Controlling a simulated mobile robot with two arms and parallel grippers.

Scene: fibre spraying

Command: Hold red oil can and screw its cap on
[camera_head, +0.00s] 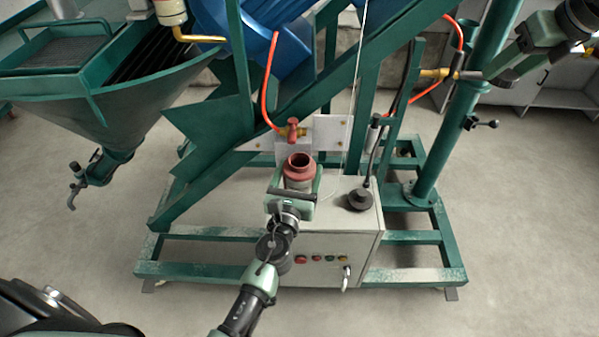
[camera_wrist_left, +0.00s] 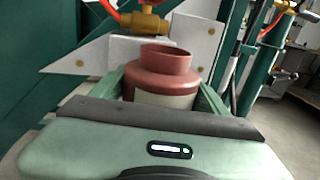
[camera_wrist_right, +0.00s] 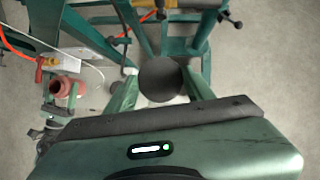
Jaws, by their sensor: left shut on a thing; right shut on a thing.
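The red oil can (camera_head: 299,166) has an open round neck and a pale band around its body. It stands upright above the pale machine box. My left gripper (camera_head: 294,188) is shut around its body; the can also shows between the fingers in the left wrist view (camera_wrist_left: 163,82). My right gripper (camera_head: 500,72) is at the upper right of the head view, well apart from the can. In the right wrist view it is shut on a dark round cap (camera_wrist_right: 160,78), whose face is towards the camera. The can's neck carries no cap. The can's lower part is hidden.
A red-handled brass valve (camera_head: 293,130) with an orange hose sits just behind the can. The pale box (camera_head: 330,225) lies below, with a black lever (camera_head: 360,198) to the right. A green post (camera_head: 450,140) with a side handle stands further right. Floor is clear in front.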

